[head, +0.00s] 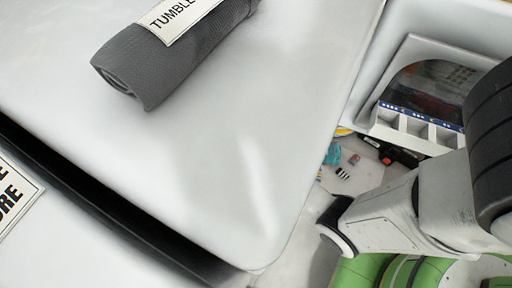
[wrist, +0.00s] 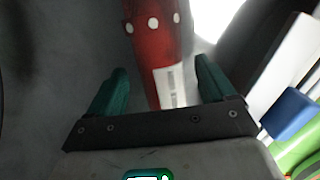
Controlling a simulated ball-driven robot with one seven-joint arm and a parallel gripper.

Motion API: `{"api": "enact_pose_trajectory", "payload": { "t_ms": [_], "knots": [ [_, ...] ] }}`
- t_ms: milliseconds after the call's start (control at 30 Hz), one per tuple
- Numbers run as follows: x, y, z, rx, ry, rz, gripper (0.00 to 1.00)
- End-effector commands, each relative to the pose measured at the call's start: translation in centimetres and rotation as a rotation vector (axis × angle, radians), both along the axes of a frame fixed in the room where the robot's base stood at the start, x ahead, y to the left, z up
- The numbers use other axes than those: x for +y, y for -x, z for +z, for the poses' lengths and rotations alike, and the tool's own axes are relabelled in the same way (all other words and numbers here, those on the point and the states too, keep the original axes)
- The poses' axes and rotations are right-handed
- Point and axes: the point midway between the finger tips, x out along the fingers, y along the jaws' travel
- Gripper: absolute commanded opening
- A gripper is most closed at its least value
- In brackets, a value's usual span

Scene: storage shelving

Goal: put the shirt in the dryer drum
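A dark grey rolled cloth (head: 150,66) lies on the white appliance top (head: 215,140) in the head view. A white label reading "TUMBLE" lies across it and is cut off by the top edge. In the wrist view, my gripper (wrist: 160,78) has its two green fingers spread apart. A red item with white dots and a white label (wrist: 158,40) shows between and beyond them, with gaps on both sides. I cannot tell whether the grey cloth or the red item is the shirt. No drum opening is recognisable.
A dark gap (head: 90,190) runs along the appliance's front edge, with another labelled white surface below left. A white compartmented holder (head: 415,130) stands at the upper right. Small items, including a teal one (head: 333,154), lie below it. A blue block (wrist: 288,112) is at the right in the wrist view.

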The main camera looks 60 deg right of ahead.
Motion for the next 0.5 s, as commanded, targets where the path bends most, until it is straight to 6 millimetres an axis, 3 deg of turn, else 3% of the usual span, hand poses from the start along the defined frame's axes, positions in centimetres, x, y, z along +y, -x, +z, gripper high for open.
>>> {"api": "enact_pose_trajectory", "payload": {
  "t_ms": [300,500],
  "knots": [
    [0.0,0.0,0.3,0.0,0.0,0.0,0.86],
    [0.1,0.1,3.2,-0.002,0.001,0.0,0.86]
  ]
}}
